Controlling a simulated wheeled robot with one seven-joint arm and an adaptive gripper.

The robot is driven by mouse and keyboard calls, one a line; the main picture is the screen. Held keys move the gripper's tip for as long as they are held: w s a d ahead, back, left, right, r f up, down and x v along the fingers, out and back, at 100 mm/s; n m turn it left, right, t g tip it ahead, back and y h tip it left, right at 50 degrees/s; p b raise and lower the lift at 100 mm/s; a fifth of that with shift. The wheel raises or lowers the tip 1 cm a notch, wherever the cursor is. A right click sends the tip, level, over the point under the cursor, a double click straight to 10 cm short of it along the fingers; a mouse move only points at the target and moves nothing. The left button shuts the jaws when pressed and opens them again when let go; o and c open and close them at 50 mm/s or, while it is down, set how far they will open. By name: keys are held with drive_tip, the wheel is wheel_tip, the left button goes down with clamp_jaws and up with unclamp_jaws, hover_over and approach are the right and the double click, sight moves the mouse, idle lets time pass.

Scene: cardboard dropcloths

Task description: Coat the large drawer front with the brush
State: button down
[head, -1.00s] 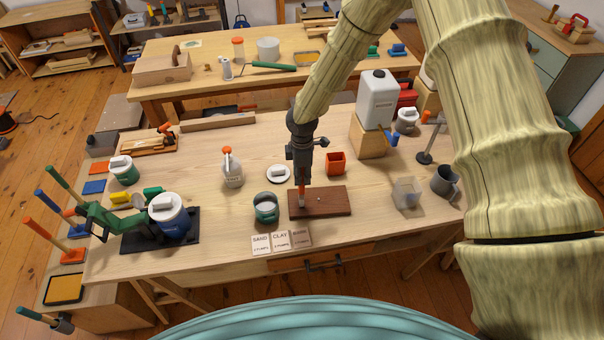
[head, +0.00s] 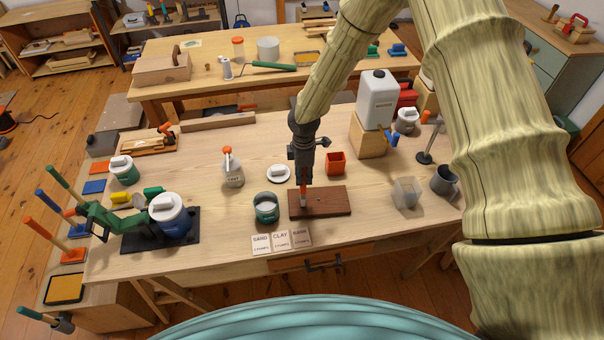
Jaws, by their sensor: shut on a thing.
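The large drawer front (head: 333,201) looks like a flat dark brown board lying on the wooden workbench. My gripper (head: 303,172) points down over its left part. The board looks evenly brown, and I cannot make out any coated area. An open green paint can (head: 266,208) with pale contents stands just left of the board.
A white jug (head: 377,99) on a wooden block is at back right.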

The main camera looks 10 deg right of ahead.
drive_tip(key=shift+s+d+p, duration=0.7)
drive_tip(key=shift+d+p, duration=0.1)
drive_tip(key=shift+d, duration=5.3)
drive_tip(key=shift+w+a+f+b, duration=0.1)
drive_tip(key=shift+w+a+b, duration=0.15)
drive_tip(key=shift+a, duration=1.9)
drive_tip(key=shift+w+a+r+b, duration=0.1)
drive_tip(key=shift+w+a+b, duration=0.1)
drive_tip(key=shift+a, duration=1.95)
drive_tip(key=shift+w+a+f+b, duration=0.15)
drive_tip(key=shift+a+b, duration=0.1)
drive_tip(key=shift+a, duration=1.9)
drive_tip(key=shift+w+r+p, duration=0.1)
drive_tip(key=shift+r+p, duration=0.95)
drive_tip(key=shift+r, duration=1.5)
